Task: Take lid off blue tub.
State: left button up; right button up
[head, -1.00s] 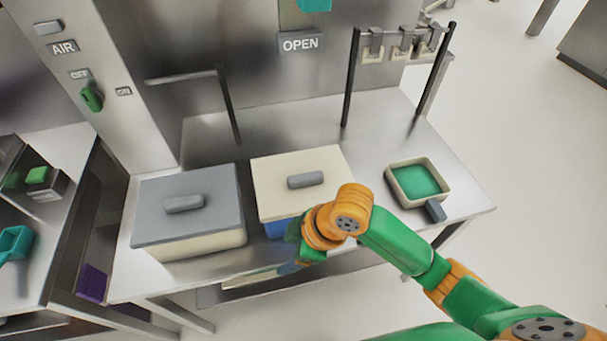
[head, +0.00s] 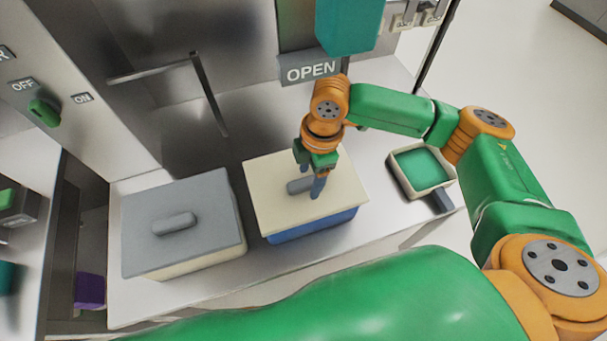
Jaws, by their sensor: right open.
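The blue tub (head: 312,228) stands on the metal table with its cream lid (head: 268,205) on top. The lid has a grey bar handle (head: 296,186) in its middle. My right gripper (head: 312,188) is open and points down at the handle, with its blue fingertips at or just above it. I cannot tell whether the fingers straddle the handle or touch it. My left gripper is not in view.
A cream tub with a grey lid (head: 150,245) stands just left of the blue tub. A tray with green contents and a grey handle (head: 396,178) sits to the right. An upright frame (head: 205,90) and an OPEN sign (head: 311,71) are behind.

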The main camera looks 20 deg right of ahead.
aim_at(304, 179)
notch_tip(304, 179, down, 2)
jog(key=shift+w+f, duration=0.1)
jog(key=shift+w, duration=0.05)
jog(key=shift+w+a+f, duration=0.1)
jog(key=shift+w+f, duration=0.05)
jog(key=shift+w, duration=0.4)
jog(key=c, duration=0.3)
jog(key=shift+s, duration=0.3)
grip_shut()
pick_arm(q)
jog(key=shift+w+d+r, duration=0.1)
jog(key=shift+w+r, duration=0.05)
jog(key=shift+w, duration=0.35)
pick_arm(e)
jog(key=shift+w, duration=0.1)
